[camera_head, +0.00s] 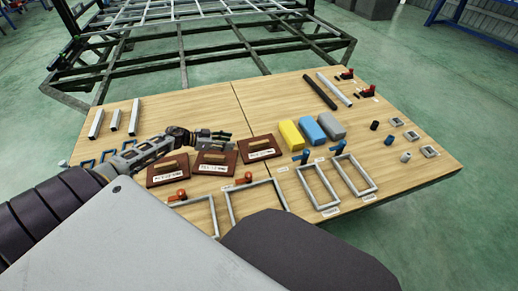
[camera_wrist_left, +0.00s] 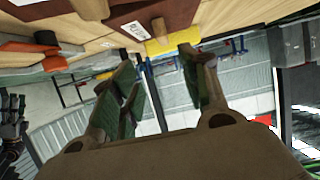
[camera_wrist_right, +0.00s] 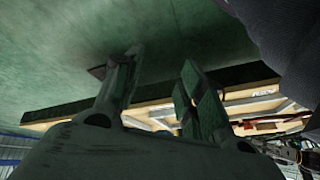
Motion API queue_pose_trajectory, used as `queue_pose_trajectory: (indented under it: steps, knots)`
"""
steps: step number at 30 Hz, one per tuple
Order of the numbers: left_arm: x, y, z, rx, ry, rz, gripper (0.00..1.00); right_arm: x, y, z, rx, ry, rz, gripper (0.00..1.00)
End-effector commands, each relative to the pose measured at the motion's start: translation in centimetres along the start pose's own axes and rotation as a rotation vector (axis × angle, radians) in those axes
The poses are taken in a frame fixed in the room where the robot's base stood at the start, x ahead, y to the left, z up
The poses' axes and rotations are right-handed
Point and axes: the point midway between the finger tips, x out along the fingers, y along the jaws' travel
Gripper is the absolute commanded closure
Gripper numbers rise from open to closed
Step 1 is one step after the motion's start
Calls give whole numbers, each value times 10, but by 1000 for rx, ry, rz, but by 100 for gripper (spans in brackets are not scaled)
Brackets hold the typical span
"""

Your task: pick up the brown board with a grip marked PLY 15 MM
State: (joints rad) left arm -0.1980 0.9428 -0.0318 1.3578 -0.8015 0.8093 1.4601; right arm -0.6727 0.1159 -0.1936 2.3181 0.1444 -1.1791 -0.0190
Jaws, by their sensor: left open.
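Three brown boards with light wooden grips lie in a slanted row on the table: a left board (camera_head: 153,180), a middle board (camera_head: 200,170) and a right board (camera_head: 245,158). Each has a white label, too small to read, so I cannot tell which is PLY 15 MM. My left gripper (camera_head: 229,141) is open and empty, just behind the middle and right boards. In the left wrist view its spread fingers (camera_wrist_left: 158,72) show below a brown board (camera_wrist_left: 128,16) with its grip. My right gripper (camera_wrist_right: 160,72) shows only in its wrist view, fingers apart and empty, beside the table edge.
Yellow (camera_head: 291,134), blue (camera_head: 312,129) and grey (camera_head: 331,125) blocks stand right of the boards. Grey rectangular frames (camera_head: 321,187) and clamps lie in front. Grey bars (camera_head: 96,123) lie at the left. Behind the table is a dark trailer chassis (camera_head: 185,72). The back middle of the table is clear.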

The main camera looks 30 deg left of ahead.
Motion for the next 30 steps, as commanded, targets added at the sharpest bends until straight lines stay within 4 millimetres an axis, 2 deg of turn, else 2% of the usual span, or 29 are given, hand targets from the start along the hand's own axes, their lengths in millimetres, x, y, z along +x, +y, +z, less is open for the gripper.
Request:
queue_pose_trajectory:
  steps: [24,30]
  knots:
    - [69,-1,2,1,2,-1,55,58,-2,22,50,106,-50,60]
    - [82,-1,1,1,1,-1,55,67,-1,25,62,130,-58,60]
